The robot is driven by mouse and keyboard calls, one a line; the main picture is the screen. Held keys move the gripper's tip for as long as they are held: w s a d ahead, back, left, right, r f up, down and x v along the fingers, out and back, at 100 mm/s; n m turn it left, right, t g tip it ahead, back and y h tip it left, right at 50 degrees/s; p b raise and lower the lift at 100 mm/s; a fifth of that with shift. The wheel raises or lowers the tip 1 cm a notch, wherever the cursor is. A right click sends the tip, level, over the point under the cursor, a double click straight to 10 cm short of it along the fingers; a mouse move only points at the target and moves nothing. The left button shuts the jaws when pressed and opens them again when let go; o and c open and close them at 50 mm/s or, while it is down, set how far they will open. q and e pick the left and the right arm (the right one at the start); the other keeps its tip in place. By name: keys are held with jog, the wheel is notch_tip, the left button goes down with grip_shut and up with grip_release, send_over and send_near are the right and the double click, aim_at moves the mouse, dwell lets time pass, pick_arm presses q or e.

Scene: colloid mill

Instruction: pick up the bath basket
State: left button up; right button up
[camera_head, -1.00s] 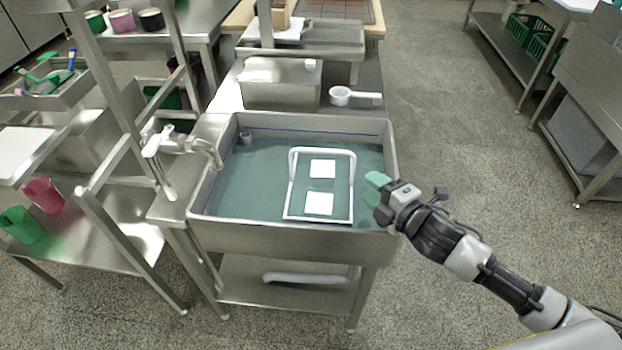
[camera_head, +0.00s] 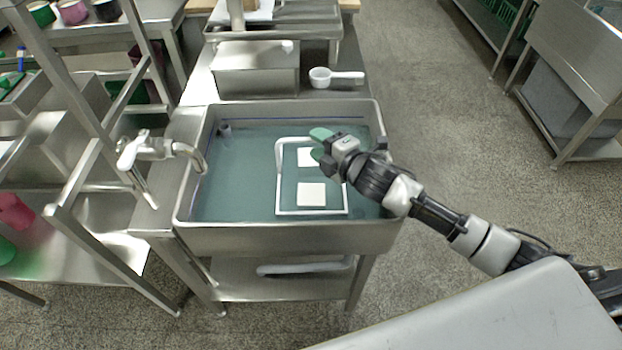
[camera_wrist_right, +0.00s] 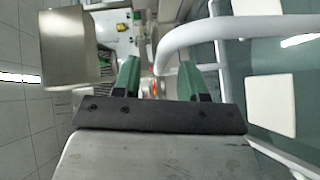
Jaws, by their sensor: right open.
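The bath basket (camera_head: 311,212) is a white tubular frame in the water-filled sink, with white square pieces inside its outline. In the right wrist view its thick white curved tube (camera_wrist_right: 235,28) runs from between the fingers off to the right. My right gripper (camera_head: 319,145) has green fingers and is over the basket's far right part, hiding that corner. Its fingers are apart, and in the right wrist view (camera_wrist_right: 158,75) one end of the tube shows between or just beyond them. I cannot tell whether they touch it. My left gripper is out of view.
The steel sink rim (camera_head: 280,240) surrounds the basket. A faucet (camera_head: 150,150) stands at the left. A white ladle (camera_head: 335,77) lies on the counter behind, beside a steel box (camera_head: 255,75).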

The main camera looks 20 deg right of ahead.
aim_at(311, 140)
jog(key=x, duration=0.2)
jog(key=shift+w+a+f, duration=0.15)
jog(key=shift+w, duration=0.3)
jog(key=shift+c, duration=0.5)
grip_shut()
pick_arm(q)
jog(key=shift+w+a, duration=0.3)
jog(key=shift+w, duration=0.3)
